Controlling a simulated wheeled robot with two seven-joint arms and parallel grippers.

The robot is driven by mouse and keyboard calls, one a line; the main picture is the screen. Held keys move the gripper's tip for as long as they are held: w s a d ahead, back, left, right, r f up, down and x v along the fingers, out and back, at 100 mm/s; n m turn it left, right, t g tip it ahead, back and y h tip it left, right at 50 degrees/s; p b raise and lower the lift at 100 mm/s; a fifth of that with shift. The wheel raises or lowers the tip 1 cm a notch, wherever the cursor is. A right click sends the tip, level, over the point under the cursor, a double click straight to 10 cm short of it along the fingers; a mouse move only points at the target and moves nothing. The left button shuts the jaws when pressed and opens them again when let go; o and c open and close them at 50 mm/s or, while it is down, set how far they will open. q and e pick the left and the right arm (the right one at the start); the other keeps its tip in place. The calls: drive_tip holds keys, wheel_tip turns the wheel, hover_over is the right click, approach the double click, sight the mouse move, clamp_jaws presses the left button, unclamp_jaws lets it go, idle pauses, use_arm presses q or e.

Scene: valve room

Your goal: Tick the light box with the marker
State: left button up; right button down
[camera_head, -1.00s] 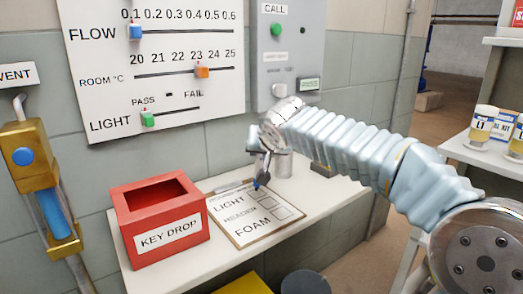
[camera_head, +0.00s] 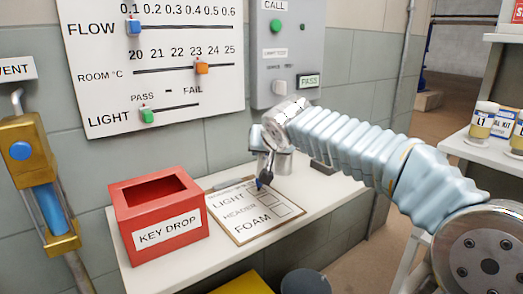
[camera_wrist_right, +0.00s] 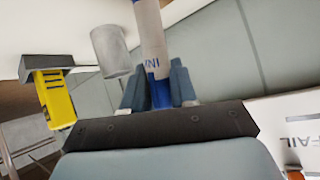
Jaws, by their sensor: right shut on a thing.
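The clipboard (camera_head: 226,227) lies on the white shelf, its sheet listing LIGHT, HEADER and FOAM with a box beside each. The light box (camera_head: 263,193) is the top one, partly covered by the marker's tip. My right gripper (camera_head: 263,170) is above the clipboard's far right corner, shut on the marker (camera_head: 260,184). The marker points down, its dark tip at the light box; I cannot tell whether it touches the paper. In the right wrist view the white and blue marker (camera_wrist_right: 152,45) stands between the two fingers. My left gripper is not in view.
A red key drop box (camera_head: 160,215) stands left of the clipboard. A grey cylinder (camera_wrist_right: 110,52) and a yellow and black object (camera_wrist_right: 52,92) show in the right wrist view. The gauge board (camera_head: 155,70) and grey call box (camera_head: 287,60) hang on the wall behind.

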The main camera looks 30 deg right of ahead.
drive_tip(key=shift+s+d+f, duration=0.1)
drive_tip(key=shift+s+d, duration=0.05)
drive_tip(key=shift+d, duration=0.05)
drive_tip(key=shift+a, duration=0.15)
drive_tip(key=shift+w+a, duration=0.75)
drive_tip(key=shift+w, duration=0.05)
drive_tip(key=shift+d, duration=0.1)
drive_tip(key=shift+s+d+b, duration=0.4)
drive_tip(key=shift+s+d, duration=0.05)
drive_tip(key=shift+d, duration=0.1)
drive_tip(key=shift+a+f, duration=0.1)
drive_tip(key=shift+s+a+b, duration=0.25)
drive_tip(key=shift+a+b, duration=0.1)
drive_tip(key=shift+b, duration=0.05)
